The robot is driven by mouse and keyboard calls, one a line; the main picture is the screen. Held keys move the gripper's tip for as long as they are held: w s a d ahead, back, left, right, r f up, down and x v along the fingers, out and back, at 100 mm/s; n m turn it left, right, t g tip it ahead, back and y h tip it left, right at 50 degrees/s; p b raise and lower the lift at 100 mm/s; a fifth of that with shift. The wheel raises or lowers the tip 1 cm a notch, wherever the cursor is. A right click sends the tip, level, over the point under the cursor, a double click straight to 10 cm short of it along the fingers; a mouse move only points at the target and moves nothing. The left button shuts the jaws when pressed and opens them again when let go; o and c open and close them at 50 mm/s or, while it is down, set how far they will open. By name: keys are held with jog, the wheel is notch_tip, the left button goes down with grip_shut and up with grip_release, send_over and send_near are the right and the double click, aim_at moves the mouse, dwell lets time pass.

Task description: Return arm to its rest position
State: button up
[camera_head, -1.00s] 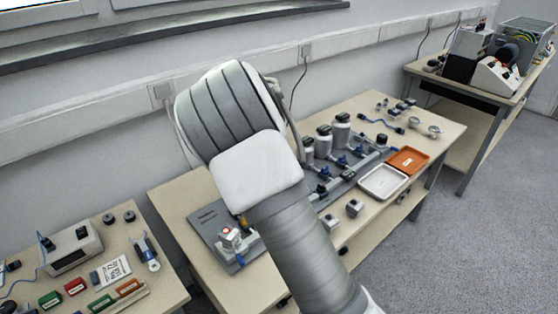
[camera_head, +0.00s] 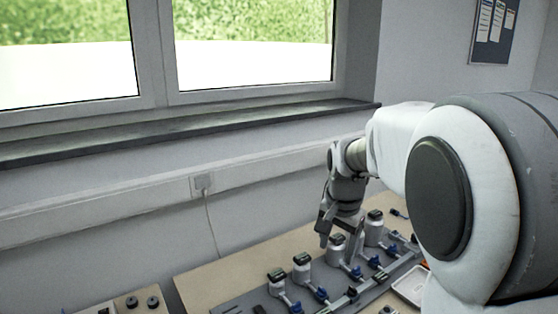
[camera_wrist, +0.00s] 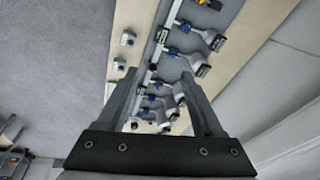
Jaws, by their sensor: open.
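My gripper (camera_head: 339,240) hangs from my arm over the back of the workbench, beside the row of grey cylinders with dark tops. In the wrist view its two fingers (camera_wrist: 160,78) stand well apart, and nothing is held between them. In the head view one grey cylinder (camera_head: 336,252) shows by the fingers; I cannot tell whether they touch it. My arm fills the right side of the head view and hides part of the bench.
The bench top (camera_head: 205,285) is bare at its left end. A grey plate with several cylinders and blue clamps (camera_head: 321,294) runs along it. A white tray (camera_head: 410,285) is partly hidden. The wall and window sill (camera_head: 200,137) stand behind.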

jog(key=s+r+n+t+p, duration=0.1)
jog(key=s+r+n, duration=0.3)
jog(key=s, duration=0.8)
jog(key=s+d+r+n+t+p, duration=0.1)
jog(key=s+r+n, duration=0.3)
jog(key=s, duration=0.8)
jog(key=shift+s+d+r+t+p, duration=0.15)
jog(key=shift+s+t+p, duration=0.25)
jog(key=shift+p, duration=0.45)
